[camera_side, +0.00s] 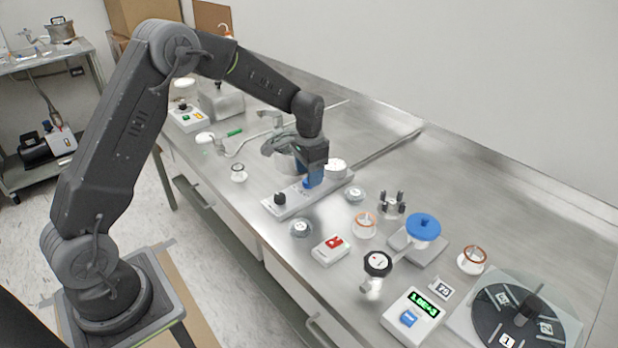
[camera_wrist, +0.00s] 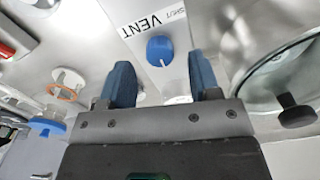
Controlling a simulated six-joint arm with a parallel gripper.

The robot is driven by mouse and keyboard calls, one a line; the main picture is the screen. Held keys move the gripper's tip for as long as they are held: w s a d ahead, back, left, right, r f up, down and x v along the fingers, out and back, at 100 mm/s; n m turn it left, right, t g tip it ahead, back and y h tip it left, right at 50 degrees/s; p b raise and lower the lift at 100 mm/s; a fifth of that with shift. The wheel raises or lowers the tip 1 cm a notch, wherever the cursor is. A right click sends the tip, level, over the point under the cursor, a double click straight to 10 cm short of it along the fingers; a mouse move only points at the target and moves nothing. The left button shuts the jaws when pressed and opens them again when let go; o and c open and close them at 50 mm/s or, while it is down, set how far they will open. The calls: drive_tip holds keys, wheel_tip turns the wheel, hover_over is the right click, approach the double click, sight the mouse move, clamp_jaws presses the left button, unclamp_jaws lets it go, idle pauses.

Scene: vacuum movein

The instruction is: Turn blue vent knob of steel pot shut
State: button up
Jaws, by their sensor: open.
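The blue vent knob (camera_wrist: 160,50) shows in the wrist view on a light grey plate (camera_wrist: 150,8) lettered VENT, with smaller lettering that looks like SHUT above it. A small pale mark shows on the knob's lower edge. My gripper (camera_wrist: 162,76) is open, its two blue fingers to the left and right of the knob's near side, apart from it. A round steel vessel with a black knob (camera_wrist: 297,112), likely the steel pot (camera_wrist: 245,45), shows at the right. In the side view my gripper (camera_side: 312,182) points down over the grey panel (camera_side: 300,201); its fingers largely hide the blue knob.
A black knob (camera_side: 280,198) stands at the panel's near end. Bare bench lies toward the back wall.

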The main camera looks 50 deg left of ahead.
drive_tip(key=shift+f, duration=1.05)
drive_tip(key=c, duration=0.9)
